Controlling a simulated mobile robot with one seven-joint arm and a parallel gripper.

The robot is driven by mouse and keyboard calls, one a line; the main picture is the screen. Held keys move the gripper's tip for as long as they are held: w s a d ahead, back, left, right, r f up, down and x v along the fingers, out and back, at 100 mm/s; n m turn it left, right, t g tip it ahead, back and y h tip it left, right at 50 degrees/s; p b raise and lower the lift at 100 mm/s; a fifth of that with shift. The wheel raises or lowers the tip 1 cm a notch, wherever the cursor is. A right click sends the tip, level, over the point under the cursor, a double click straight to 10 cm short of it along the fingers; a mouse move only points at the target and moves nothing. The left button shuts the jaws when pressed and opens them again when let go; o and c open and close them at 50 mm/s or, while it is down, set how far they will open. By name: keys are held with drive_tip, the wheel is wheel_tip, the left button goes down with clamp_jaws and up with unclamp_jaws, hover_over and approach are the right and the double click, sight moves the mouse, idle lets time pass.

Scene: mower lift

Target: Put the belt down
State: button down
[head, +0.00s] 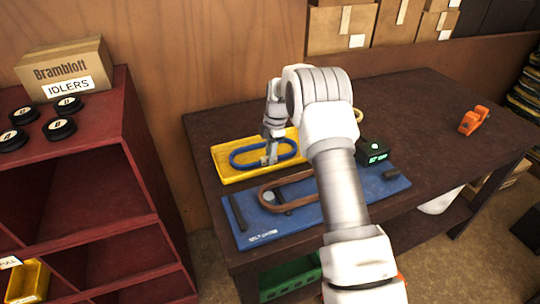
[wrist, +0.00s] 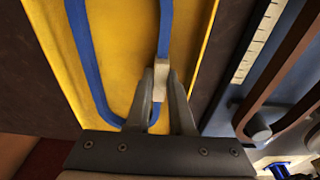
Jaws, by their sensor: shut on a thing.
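A blue belt (head: 238,163) forms a long loop over the yellow tray (head: 222,174) on the dark table. In the wrist view the belt (wrist: 87,70) lies within the walls of the yellow tray (wrist: 125,60). My gripper (head: 269,160) is over the tray, pointing down. In the wrist view my gripper (wrist: 161,92) is shut on a pale tab or sleeve on the belt's right side. I cannot tell whether the belt touches the tray floor. The far end of the belt is out of the wrist view.
Right beside the tray is a blue mat (head: 240,237) with a brown belt (head: 270,187) and a dark bar. A black device (head: 372,152) with a green display stands nearby. An orange tool (head: 473,120) lies far right. A red shelf (head: 85,190) stands left.

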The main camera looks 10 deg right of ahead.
drive_tip(key=shift+f, duration=0.15)
drive_tip(key=c, duration=0.8)
unclamp_jaws()
